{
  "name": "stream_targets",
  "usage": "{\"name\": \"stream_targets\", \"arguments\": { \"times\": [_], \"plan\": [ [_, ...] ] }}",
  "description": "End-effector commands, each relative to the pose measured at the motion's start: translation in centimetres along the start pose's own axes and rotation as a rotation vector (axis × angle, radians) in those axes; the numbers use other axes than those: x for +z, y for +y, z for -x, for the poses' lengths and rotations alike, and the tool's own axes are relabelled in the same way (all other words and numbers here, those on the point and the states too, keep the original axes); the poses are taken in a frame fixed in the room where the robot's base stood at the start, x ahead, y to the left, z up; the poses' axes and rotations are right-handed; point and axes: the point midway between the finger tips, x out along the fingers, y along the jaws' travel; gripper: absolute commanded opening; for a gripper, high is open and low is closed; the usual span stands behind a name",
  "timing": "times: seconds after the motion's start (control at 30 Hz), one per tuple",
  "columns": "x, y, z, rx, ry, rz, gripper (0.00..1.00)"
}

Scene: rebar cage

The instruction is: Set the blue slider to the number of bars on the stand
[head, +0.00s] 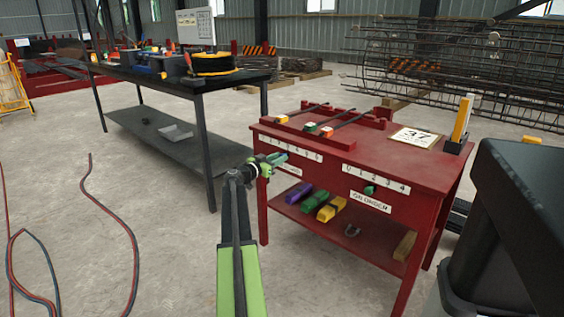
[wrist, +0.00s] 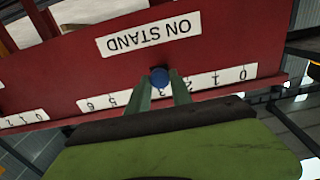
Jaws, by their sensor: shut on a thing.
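The blue slider (wrist: 159,76) is a round knob on the red table's front, below a numbered strip and beside the upside-down "ON STAND" label (wrist: 150,34) in the wrist view. My gripper (wrist: 165,90) is shut on it, one finger on each side; the head view shows my gripper (head: 274,160) at the table's left front. The fingers hide the digits nearest the knob, so its exact number cannot be read. On the tabletop, a red stand (head: 372,121) bears three dark bars (head: 345,121) with coloured end tags.
A second strip (head: 376,180) with a green knob (head: 369,190) is right of my gripper. Purple, green and yellow blocks lie on the lower shelf (head: 345,235). A sign (head: 414,137) and yellow tool (head: 462,118) are on top. A dark workbench (head: 190,85) stands left.

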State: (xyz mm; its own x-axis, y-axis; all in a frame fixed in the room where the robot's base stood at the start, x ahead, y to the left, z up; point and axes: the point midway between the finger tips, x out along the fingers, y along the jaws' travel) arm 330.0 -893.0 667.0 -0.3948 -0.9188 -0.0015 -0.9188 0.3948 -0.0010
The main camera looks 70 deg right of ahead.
Motion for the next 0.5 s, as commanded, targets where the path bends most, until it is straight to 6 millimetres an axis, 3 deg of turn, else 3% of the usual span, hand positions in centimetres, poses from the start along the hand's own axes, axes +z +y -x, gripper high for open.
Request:
{"name": "stream_targets", "arguments": {
  "times": [0.13,0.17,0.3,0.5],
  "plan": [
    [-0.01,0.2,-0.17,0.002,0.0,0.0,0.0],
    [-0.01,0.24,-0.21,0.003,0.0,0.0,0.29],
    [-0.02,0.35,-0.32,0.004,0.001,0.0,0.47],
    [-0.02,0.45,-0.43,0.006,0.001,0.0,0.47]
  ]
}}
